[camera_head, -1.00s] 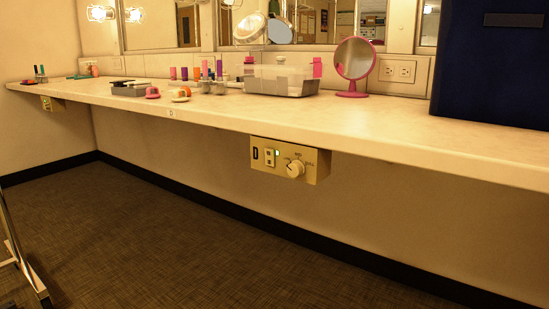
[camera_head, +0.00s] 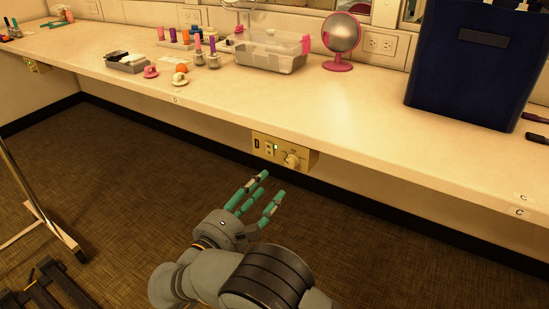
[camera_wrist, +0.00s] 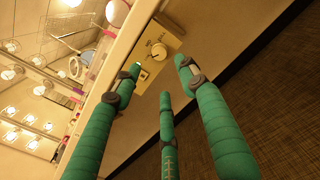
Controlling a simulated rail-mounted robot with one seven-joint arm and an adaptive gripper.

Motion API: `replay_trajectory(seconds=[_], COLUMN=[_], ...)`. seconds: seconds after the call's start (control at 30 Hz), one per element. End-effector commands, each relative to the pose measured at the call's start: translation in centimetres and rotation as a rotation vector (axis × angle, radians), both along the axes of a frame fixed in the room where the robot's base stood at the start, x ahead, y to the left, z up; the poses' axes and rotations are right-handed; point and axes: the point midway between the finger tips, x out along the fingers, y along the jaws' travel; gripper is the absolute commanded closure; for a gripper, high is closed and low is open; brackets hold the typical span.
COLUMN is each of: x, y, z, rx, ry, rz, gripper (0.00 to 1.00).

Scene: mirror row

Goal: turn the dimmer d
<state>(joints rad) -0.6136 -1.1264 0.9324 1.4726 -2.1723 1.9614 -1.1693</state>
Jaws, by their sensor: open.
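The dimmer is a round pale knob (camera_head: 291,160) on a beige control box (camera_head: 312,162) under the counter's front edge. The box carries a small switch and a lit green light. A small D label (camera_head: 177,99) is on the counter edge, left of the box. My gripper (camera_head: 268,186) has green fingers, spread open and empty, in front of and below the box, apart from the knob. In the wrist view the knob (camera_wrist: 158,67) lies beyond the gap between the open fingers (camera_wrist: 160,76), with its dial marks visible.
The white counter (camera_head: 380,130) overhangs the box. On it stand a clear bin (camera_head: 270,60), a pink mirror (camera_head: 341,40) and a dark blue box (camera_head: 470,65). Another control box (camera_head: 38,66) is at far left. A metal rack (camera_head: 40,205) stands at left on open carpet.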

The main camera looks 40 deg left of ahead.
Motion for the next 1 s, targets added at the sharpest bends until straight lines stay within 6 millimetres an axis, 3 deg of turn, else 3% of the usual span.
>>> replay_trajectory(seconds=[0.53,0.7,1.0], x=[8.7,9.8,10.0], y=[1.0,1.1,1.2], z=[-0.3,-0.1,0.0], rx=[0.002,0.0,0.0], ry=[-0.002,-0.001,-0.001], rz=[-0.001,0.001,0.001], gripper=[0.57,0.57,0.58])
